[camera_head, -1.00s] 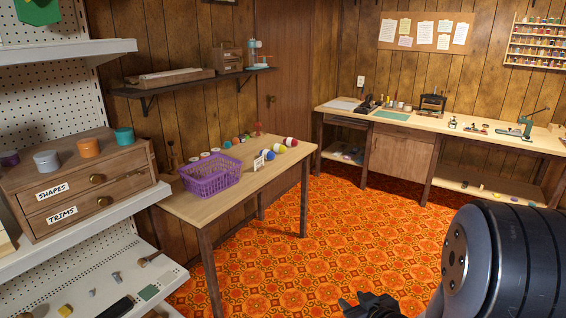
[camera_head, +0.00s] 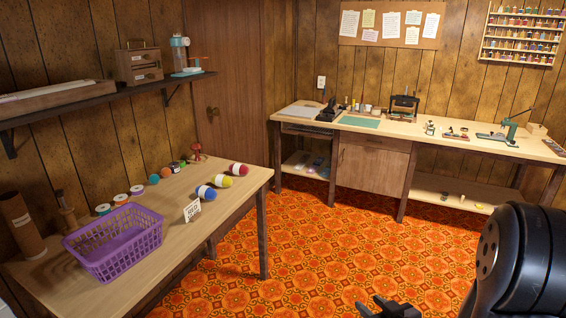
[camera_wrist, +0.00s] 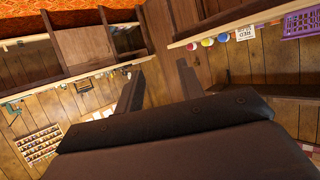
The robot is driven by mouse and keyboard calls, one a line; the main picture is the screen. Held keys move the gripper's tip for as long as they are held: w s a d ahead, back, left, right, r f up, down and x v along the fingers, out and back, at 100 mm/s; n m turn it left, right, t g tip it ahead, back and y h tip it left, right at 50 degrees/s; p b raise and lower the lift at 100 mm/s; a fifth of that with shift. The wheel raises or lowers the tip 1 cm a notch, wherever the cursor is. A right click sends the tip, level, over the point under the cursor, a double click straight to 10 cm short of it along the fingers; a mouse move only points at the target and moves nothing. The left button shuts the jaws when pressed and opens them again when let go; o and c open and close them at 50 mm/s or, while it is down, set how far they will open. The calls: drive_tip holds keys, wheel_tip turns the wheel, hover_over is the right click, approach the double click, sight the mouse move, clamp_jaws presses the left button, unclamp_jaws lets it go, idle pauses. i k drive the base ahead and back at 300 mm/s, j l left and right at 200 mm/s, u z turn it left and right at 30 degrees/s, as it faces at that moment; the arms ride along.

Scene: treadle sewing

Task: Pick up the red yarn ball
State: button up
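The red yarn ball (camera_head: 238,169) has a white band and rests on the wooden side table (camera_head: 241,190) near its far right corner. A yellow-green ball (camera_head: 222,181) and a blue ball (camera_head: 205,192) stand in a row with it, nearer to me. My gripper (camera_head: 388,309) shows partly at the bottom edge in the head view, well right of the table and apart from the balls. In the wrist view, which is upside down, my gripper (camera_wrist: 158,82) has its two fingers apart with nothing between them. The red ball shows small there (camera_wrist: 192,46).
A purple basket (camera_head: 115,243) and a small card (camera_head: 192,210) stand on the same table. Thread spools (camera_head: 137,190) and a red pincushion-like item (camera_head: 197,151) lie along its back. A workbench (camera_head: 430,140) lines the far wall. The orange patterned floor between is clear.

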sight(236, 169)
drive_tip(key=i+u, duration=0.2)
drive_tip(key=i, duration=0.25)
drive_tip(key=i+l+u, duration=0.15)
drive_tip(key=i, duration=0.3)
drive_tip(key=i+l+u, duration=0.2)
drive_tip(key=i, duration=0.25)
drive_tip(key=i+l+u, duration=0.2)
drive_tip(key=i, duration=0.25)
drive_tip(key=i+l+u, duration=0.9)
drive_tip(key=l, duration=0.15)
drive_tip(key=k+j, duration=0.05)
